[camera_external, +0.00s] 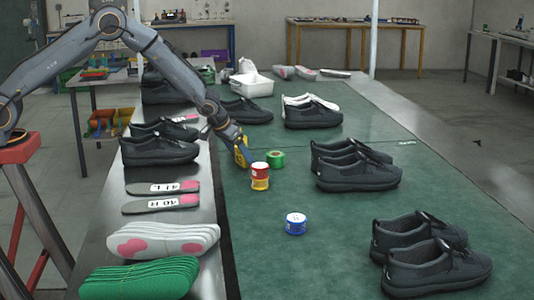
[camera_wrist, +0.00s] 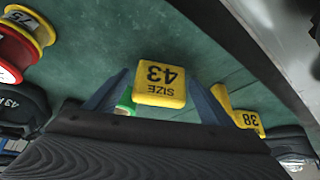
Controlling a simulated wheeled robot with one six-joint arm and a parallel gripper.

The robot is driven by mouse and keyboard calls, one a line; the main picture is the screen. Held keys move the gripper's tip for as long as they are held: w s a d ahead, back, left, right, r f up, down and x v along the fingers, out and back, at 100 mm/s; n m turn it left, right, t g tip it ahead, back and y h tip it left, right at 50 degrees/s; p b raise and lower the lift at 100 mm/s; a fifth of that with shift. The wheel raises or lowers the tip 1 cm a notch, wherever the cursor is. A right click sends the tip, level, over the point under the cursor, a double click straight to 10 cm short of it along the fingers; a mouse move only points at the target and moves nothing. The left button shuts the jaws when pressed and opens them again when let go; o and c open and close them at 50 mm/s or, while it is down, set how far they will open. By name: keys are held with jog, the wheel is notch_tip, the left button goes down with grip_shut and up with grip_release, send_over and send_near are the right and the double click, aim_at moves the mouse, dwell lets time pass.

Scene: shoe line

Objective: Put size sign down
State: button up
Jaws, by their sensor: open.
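A yellow size sign marked "SIZE 43" (camera_wrist: 160,83) is between the fingers of my gripper (camera_wrist: 158,98) in the wrist view. The fingers are apart on either side of it. In the external view, my gripper (camera_external: 240,150) is low over the left edge of the green mat, with the yellow of the sign (camera_external: 242,155) at its tip. I cannot tell whether the sign's base rests on the surface. A second yellow sign marked "38" (camera_wrist: 247,120) is just right of my gripper in the wrist view.
A blue spool (camera_external: 296,223) stands nearer. Black shoes (camera_external: 356,168) line the mat's right side; insoles (camera_external: 161,188) lie on the metal strip at left.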

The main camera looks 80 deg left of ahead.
jog(key=shift+r, duration=0.1)
jog(key=shift+r, duration=0.3)
jog(key=b+v, duration=0.1)
jog(key=v, duration=1)
jog(key=shift+s+d+r, duration=0.2)
jog(key=shift+s+d, duration=0.05)
jog(key=s+d+m+g+h, duration=0.1)
jog(key=s+d, duration=0.5)
jog(key=s, duration=0.7)
jog(key=s+d+m+g, duration=0.2)
jog(key=s+d, duration=0.4)
jog(key=s, duration=0.6)
jog(key=s+d+m+g+h, duration=0.1)
jog(key=s+d+m+g, duration=0.1)
jog(key=s+d, duration=0.5)
jog(key=s, duration=0.6)
jog(key=shift+s+r+h, duration=0.2)
jog(key=shift+s+h, duration=0.1)
